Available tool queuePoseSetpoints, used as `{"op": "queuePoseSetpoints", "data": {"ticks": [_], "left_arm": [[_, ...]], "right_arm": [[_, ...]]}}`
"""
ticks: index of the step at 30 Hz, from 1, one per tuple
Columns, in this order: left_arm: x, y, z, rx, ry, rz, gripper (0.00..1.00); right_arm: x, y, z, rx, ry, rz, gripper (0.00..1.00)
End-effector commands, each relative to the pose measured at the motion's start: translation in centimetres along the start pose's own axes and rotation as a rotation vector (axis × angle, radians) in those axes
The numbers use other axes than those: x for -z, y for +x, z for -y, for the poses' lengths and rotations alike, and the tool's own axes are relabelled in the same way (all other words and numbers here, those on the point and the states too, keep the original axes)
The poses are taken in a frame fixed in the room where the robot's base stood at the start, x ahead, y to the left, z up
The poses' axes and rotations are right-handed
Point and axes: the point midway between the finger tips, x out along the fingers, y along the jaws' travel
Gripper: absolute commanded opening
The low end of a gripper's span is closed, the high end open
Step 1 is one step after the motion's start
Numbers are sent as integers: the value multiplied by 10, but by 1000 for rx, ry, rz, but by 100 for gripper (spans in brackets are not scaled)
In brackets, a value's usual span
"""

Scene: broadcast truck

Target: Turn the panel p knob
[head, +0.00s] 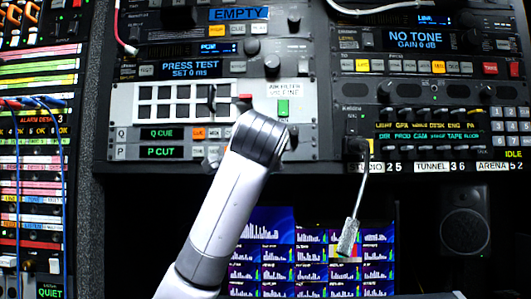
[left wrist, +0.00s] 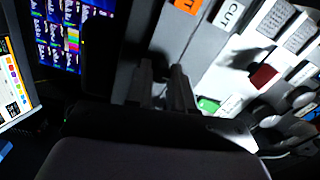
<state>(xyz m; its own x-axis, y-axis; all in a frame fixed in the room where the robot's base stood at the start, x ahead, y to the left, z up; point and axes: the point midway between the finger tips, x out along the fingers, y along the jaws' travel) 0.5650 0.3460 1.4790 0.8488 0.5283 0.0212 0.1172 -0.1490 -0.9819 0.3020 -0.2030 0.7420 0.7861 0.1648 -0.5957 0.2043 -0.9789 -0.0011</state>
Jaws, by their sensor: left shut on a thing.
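In the head view my left arm (head: 225,215) reaches up from the bottom to the right part of the Q and P rows, and its wrist hides the gripper's fingertips. The P row carries a green "P CUT" display (head: 162,151) below the "Q CUE" display (head: 162,133). In the left wrist view my left gripper (left wrist: 163,75) has its two fingers close together at the panel face, near the orange button (left wrist: 187,5) and the "CUT" label (left wrist: 228,14). It is shut on what appears to be the panel P knob, mostly hidden between the fingers. My right gripper is out of view.
A white button grid (head: 183,105), a red switch (head: 245,97) and a green tag (head: 283,107) sit just above my wrist. A cable with a metal plug (head: 348,238) hangs to the right. Screens (head: 265,245) and a speaker (head: 465,230) lie below.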

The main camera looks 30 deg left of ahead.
Motion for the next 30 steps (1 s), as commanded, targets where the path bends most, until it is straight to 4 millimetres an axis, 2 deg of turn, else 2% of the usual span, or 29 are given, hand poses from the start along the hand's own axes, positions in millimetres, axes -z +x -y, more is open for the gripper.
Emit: {"op": "queuePoseSetpoints", "data": {"ticks": [30], "left_arm": [[2,0,-1,-9,-965,23,0]], "right_arm": [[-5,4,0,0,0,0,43]]}}
